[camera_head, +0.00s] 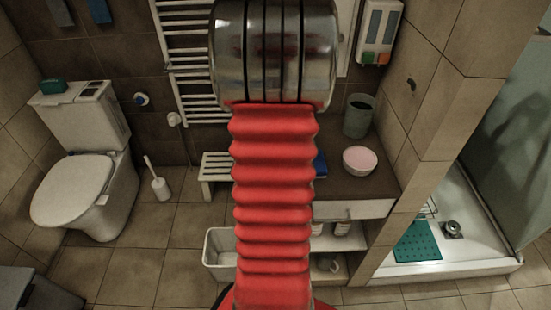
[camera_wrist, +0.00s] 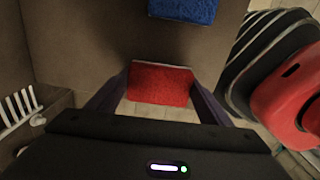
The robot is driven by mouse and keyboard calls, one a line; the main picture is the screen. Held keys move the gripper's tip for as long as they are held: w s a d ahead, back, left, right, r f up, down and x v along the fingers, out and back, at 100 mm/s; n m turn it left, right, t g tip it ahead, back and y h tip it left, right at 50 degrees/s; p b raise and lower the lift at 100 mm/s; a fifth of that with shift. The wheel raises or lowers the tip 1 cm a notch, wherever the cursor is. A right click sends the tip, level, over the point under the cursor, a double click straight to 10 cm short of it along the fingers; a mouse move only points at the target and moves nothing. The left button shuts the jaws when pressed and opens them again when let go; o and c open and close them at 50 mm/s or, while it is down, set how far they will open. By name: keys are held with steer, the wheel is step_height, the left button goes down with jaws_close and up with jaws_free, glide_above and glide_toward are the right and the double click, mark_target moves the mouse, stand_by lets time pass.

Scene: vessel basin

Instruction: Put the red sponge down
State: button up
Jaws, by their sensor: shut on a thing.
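The red sponge (camera_wrist: 160,86) sits between the two dark fingers of my gripper (camera_wrist: 161,88) in the wrist view. My gripper is shut on it, one finger at each side. The sponge shows against the edge of the brown counter top (camera_wrist: 90,45), with floor tiles below it in the picture. I cannot tell whether it touches the counter. In the head view my red arm hides the gripper and the sponge.
A blue sponge (camera_wrist: 185,9) lies on the counter ahead; its edge shows in the head view (camera_head: 320,165). A pink-filled bowl (camera_head: 360,160) and a grey-green cup (camera_head: 358,116) stand on the counter's right. A white stool (camera_head: 216,168) stands left.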

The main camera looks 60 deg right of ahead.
steer(key=shift+f, duration=1.45)
steer(key=shift+f, duration=0.2)
steer(key=o, duration=1)
steer(key=shift+c, duration=0.2)
step_height(320, 180, up, 14)
steer(key=shift+w, duration=0.15)
steer(key=shift+f, duration=0.1)
steer(key=shift+w, duration=0.1)
